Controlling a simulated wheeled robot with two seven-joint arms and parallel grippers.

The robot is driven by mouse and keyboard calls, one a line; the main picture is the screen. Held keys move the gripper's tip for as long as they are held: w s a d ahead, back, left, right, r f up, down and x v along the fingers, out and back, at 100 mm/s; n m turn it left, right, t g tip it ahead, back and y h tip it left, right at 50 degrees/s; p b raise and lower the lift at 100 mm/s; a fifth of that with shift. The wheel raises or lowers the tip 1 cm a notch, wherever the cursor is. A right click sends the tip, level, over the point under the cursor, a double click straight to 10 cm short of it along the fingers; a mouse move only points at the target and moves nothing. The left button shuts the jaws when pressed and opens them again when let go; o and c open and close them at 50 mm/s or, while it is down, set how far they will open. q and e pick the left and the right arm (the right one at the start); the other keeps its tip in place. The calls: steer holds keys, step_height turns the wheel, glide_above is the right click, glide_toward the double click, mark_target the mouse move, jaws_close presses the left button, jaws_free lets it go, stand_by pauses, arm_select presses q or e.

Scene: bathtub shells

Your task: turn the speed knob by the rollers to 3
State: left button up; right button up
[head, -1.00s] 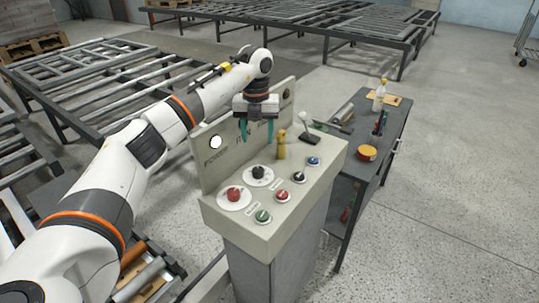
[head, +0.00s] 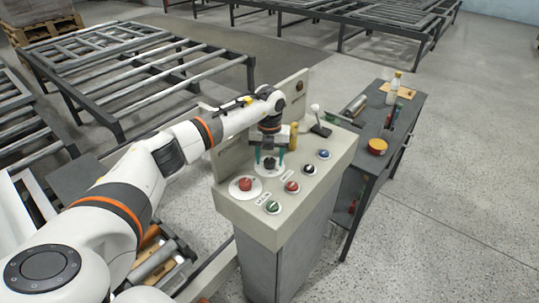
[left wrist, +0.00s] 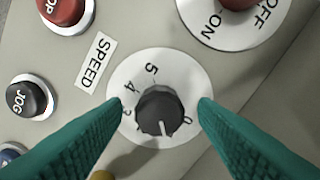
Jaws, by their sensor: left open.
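The black speed knob (left wrist: 160,110) sits on a round white dial (left wrist: 172,60) beside the SPEED label (left wrist: 97,60) in the left wrist view. Its white pointer line points toward the bottom of the picture, between the 3 at left and the 0 at right; the marks between are not readable. The knob also shows in the head view (head: 270,163). My left gripper (head: 269,157) is open, pointing down over the knob. Its teal fingers lie on either side of the knob, with gaps; I cannot tell their exact height. My right gripper is not in view.
On the console (head: 235,204) are a red knob (head: 245,184) on a white ON/OFF dial, several push buttons, a yellow post (head: 294,137) and a lever (head: 318,122). A panel stands upright behind them. A dark cart (head: 400,118) stands at right.

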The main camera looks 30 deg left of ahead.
arm_select(q)
steer(key=c, duration=1)
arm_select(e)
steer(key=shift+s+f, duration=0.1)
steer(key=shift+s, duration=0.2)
arm_select(q)
steer(key=shift+m, duration=0.4)
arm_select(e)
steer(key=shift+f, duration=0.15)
arm_select(q)
steer(key=m+b, duration=0.2)
steer(key=m, duration=0.1)
steer(key=shift+w+m, duration=0.1)
steer(key=shift+m, duration=0.2)
steer(key=m+b, duration=0.1)
steer(key=m, duration=0.3)
steer(key=shift+a+m, duration=0.1)
steer(key=shift+m, duration=0.2)
steer(key=m+b, duration=0.1)
steer(key=m, duration=0.3)
steer(key=m+b, duration=0.1)
steer(key=m, duration=0.3)
steer(key=shift+r+m, duration=0.1)
steer(key=shift+m, duration=0.2)
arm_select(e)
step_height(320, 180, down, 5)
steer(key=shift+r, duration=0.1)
